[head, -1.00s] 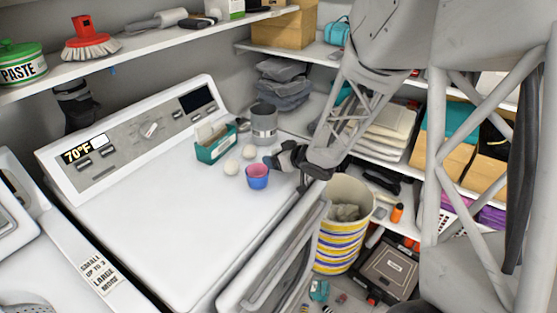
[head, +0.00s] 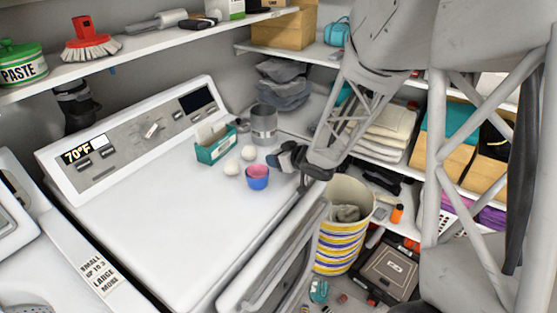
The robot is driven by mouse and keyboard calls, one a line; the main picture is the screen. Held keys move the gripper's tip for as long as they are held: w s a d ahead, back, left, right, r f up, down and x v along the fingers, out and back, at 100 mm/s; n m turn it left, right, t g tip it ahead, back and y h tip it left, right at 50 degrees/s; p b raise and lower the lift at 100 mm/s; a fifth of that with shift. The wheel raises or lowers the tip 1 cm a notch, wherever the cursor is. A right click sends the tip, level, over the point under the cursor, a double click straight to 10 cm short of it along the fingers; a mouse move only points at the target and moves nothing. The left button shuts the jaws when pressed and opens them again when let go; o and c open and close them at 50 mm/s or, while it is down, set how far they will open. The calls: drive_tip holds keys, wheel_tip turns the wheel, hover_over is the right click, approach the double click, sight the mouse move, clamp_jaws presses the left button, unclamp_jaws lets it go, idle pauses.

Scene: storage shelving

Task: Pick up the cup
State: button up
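A small blue cup with a pink inside (head: 257,178) stands upright on the white top of the machine, near its right edge. A grey metal mug or canister (head: 264,124) stands behind it. My gripper (head: 282,157) is just to the right of and behind the blue cup in the picture, over the machine's right edge. Its dark fingers point left and appear apart from the cup. The finger gap is too small and too angled to read.
Two white balls (head: 240,160) and a teal box (head: 214,143) sit left of the gripper. A striped bin (head: 340,232) stands at the machine's front right. The machine's top (head: 170,215) is clear at left and front. A shelf (head: 130,48) runs above.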

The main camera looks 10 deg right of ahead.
drive_tip(key=shift+r, duration=0.65)
wheel_tip(320, 180, up, 2)
drive_tip(key=shift+r, duration=0.1)
drive_tip(key=s+r, duration=0.1)
drive_tip(key=s, duration=1.5)
drive_tip(key=shift+d+r, duration=0.25)
drive_tip(key=shift+d, duration=0.05)
drive_tip(key=shift+w, duration=0.1)
drive_tip(key=w+a+r+n+g+y, duration=0.4)
drive_tip(key=w+a+r+n+g, duration=0.1)
drive_tip(key=w+a, duration=0.3)
drive_tip(key=shift+w+a+r+n, duration=0.15)
drive_tip(key=shift+w+n, duration=0.2)
drive_tip(key=shift+n, duration=0.15)
drive_tip(key=shift+f, duration=0.25)
